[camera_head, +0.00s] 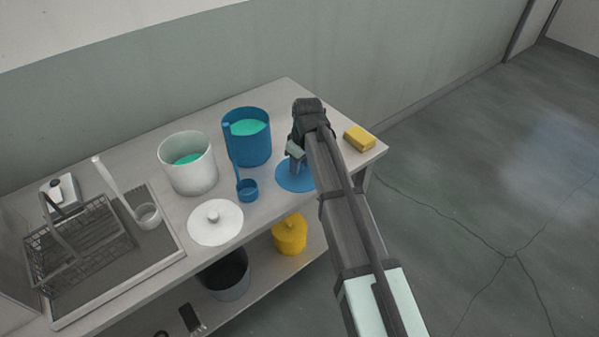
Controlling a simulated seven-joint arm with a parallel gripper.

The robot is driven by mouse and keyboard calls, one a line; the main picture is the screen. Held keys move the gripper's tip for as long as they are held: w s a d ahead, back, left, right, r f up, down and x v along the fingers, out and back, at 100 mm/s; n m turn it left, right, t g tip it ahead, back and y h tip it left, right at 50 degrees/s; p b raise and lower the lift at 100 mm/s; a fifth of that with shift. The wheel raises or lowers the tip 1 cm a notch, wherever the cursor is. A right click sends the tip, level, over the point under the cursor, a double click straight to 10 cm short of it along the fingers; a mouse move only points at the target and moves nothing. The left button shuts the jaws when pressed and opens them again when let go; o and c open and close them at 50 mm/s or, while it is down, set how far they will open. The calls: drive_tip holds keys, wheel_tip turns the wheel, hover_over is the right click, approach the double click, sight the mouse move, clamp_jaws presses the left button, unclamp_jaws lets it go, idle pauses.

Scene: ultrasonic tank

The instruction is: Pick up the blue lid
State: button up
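The blue lid (287,184) is a flat round disc lying on the table, in front of and to the right of the blue pot (249,146). My gripper (295,165) is directly over the lid, pointing down. My arm and gripper cover the lid's right part and its middle, where a knob might be. The fingertips are too small and too hidden to show whether they are apart or closed, or whether they touch the lid. The lid appears flat on the table surface.
A blue ladle (247,189) stands just left of the lid. A yellow sponge (359,138) lies to the right. A white pot (187,163), white lid (215,222), white ladle (147,214) and wire basket (75,248) are further left. A yellow lidded pot (289,235) is on the lower shelf.

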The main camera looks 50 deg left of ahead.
clamp_jaws()
drive_tip(key=shift+r, duration=0.1)
